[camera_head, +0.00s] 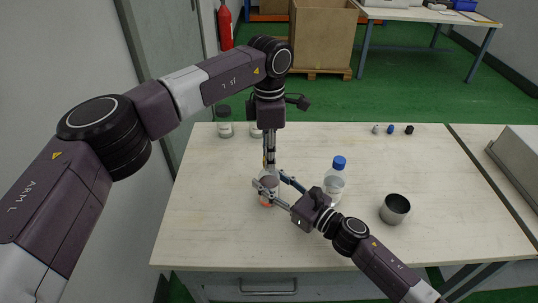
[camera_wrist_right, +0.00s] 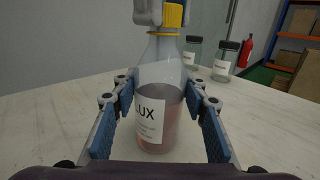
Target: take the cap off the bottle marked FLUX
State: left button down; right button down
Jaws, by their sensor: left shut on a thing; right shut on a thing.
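The FLUX bottle (camera_wrist_right: 160,120) is clear, holds reddish-brown liquid and stands upright on the table; its label shows "UX". My right gripper (camera_wrist_right: 160,88) is shut around its body, with a blue-padded finger on each side. In the head view the bottle (camera_head: 267,200) is partly hidden by both grippers. The yellow cap (camera_wrist_right: 174,16) shows at the bottle's top above a yellow ring, partly covered by a grey finger. My left gripper (camera_head: 269,168) points down from above and is shut on the cap. Whether the cap is still seated is hard to tell.
A blue-capped bottle (camera_head: 335,181) stands to the right, near my right gripper. A metal cup (camera_head: 395,208) is farther right. Dark-lidded jars (camera_head: 224,122) stand at the back left. Small items (camera_head: 390,130) lie at the back right. The table's (camera_head: 215,235) front left is clear.

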pick_arm(q)
jog(key=n, duration=0.3)
jog(key=shift+n, duration=0.4)
jog(key=n, duration=1.2)
jog(key=shift+r, duration=0.1)
jog(key=n, duration=0.7)
jog(key=shift+w, duration=0.1)
pick_arm(e)
jog(key=shift+a, duration=0.1)
pick_arm(q)
jog(key=n, duration=0.7)
jog(key=shift+n, duration=0.3)
pick_arm(e)
jog(key=shift+s, duration=0.1)
pick_arm(q)
jog(key=shift+r, duration=0.25)
jog(key=shift+r, duration=0.85)
